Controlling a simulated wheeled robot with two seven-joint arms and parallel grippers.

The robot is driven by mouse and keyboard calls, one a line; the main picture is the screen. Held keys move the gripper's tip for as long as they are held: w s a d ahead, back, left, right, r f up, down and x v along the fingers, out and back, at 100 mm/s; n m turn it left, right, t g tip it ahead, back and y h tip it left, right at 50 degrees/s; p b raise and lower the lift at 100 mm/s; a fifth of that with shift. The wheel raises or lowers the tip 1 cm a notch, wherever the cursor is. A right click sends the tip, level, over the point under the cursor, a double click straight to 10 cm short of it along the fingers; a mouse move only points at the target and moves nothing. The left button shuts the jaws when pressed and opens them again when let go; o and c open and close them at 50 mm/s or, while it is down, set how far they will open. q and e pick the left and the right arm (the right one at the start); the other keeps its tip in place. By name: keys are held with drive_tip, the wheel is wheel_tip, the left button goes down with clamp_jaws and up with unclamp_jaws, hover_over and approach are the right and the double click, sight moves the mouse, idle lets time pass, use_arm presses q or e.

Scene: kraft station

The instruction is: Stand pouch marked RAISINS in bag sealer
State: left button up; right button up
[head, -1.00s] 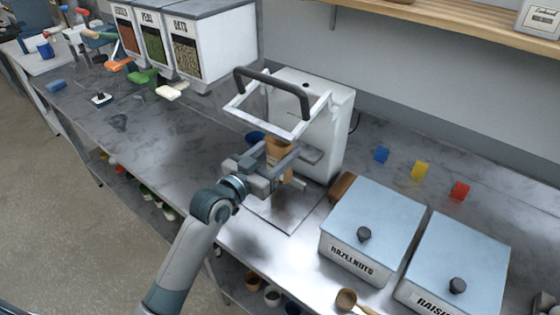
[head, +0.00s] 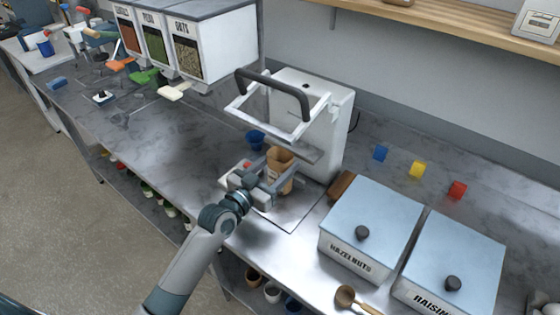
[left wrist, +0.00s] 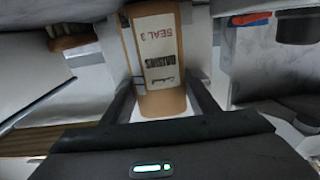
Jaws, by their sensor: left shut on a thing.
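The brown paper pouch (head: 280,158) is upright, with its open top showing, in front of the white bag sealer (head: 338,112). In the left wrist view the pouch (left wrist: 160,60) has a white label, upside down, reading RAISINS and SEAL 3. My left gripper (head: 280,180) is shut on the pouch, with a finger on each side of it. The pouch is below the sealer's raised frame and dark handle (head: 272,88). I cannot tell whether its base touches the surface below. My right gripper is not in view.
A blue cup (head: 255,139) stands just left of the pouch. A brown block (head: 341,186) and the HAZELNUTS bin (head: 372,215) are at right, with the RAISINS bin (head: 460,255) beyond. A wooden scoop (head: 346,296) lies in front. The counter left of the sealer is mostly clear.

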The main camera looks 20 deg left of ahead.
use_arm(q)
drive_tip(key=shift+f, duration=0.25)
drive_tip(key=o, duration=1.4)
drive_tip(key=shift+r, duration=0.1)
drive_tip(key=shift+r, duration=0.2)
drive_tip(key=shift+s+a+f+b, duration=0.1)
drive_tip(key=shift+s+f+b, duration=0.1)
drive_tip(key=shift+s, duration=0.15)
drive_tip(key=shift+s+a+f+b, duration=0.1)
drive_tip(key=shift+s+b, duration=0.05)
drive_tip(key=shift+s, duration=0.15)
drive_tip(key=b+v, duration=0.1)
drive_tip(key=v, duration=0.6)
drive_tip(key=b+v, duration=0.1)
drive_tip(key=v, duration=0.2)
drive_tip(key=shift+s+a+r+b, duration=0.1)
drive_tip(key=shift+s+r+b, duration=0.2)
drive_tip(key=shift+b, duration=0.05)
